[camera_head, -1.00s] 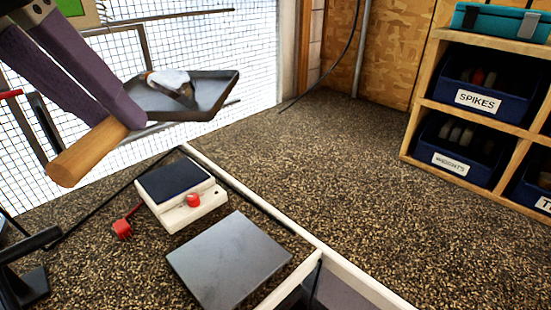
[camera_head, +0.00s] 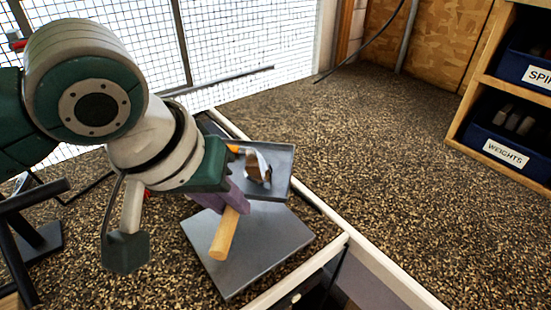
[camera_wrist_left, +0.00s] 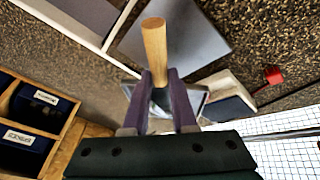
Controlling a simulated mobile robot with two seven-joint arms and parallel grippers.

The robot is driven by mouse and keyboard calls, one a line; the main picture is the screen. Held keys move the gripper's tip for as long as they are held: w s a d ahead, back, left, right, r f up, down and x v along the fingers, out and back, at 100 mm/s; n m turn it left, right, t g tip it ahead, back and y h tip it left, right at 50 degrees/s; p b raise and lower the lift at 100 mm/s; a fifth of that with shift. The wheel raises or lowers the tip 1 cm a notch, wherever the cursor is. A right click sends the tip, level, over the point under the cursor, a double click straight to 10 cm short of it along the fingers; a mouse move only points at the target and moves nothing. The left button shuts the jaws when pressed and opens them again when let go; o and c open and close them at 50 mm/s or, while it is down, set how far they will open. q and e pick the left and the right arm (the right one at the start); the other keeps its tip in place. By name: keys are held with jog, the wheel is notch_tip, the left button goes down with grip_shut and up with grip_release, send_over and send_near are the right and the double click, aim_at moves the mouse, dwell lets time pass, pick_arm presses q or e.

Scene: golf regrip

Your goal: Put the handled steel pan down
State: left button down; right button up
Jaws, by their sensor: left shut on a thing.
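The steel pan (camera_head: 283,165) is a shallow dark tray with a wooden handle (camera_head: 225,238). My left gripper (camera_head: 236,198) is shut on the handle, its purple fingers on either side. The pan appears above the far part of a flat grey plate (camera_head: 250,255); I cannot tell whether they touch. A small shiny and brown object (camera_head: 258,168) lies in the pan. In the left wrist view the handle (camera_wrist_left: 154,45) sticks out between the fingers (camera_wrist_left: 163,80), and the pan is partly hidden behind them. My right gripper is not in view.
A white device with a dark top (camera_wrist_left: 228,98) stands beside the plate, largely hidden by my arm in the head view. A black stand (camera_head: 35,245) is at left. A shelf with blue bins (camera_head: 508,135) stands at right. The speckled surface (camera_head: 370,150) between is clear.

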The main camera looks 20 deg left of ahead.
pick_arm(q)
notch_tip(320, 180, down, 8)
jog(key=shift+w+f+b, duration=0.1)
jog(key=shift+f+b, duration=0.05)
jog(key=shift+b, duration=0.5)
jog(key=c, duration=1)
grip_release()
jog(key=shift+f, duration=0.1)
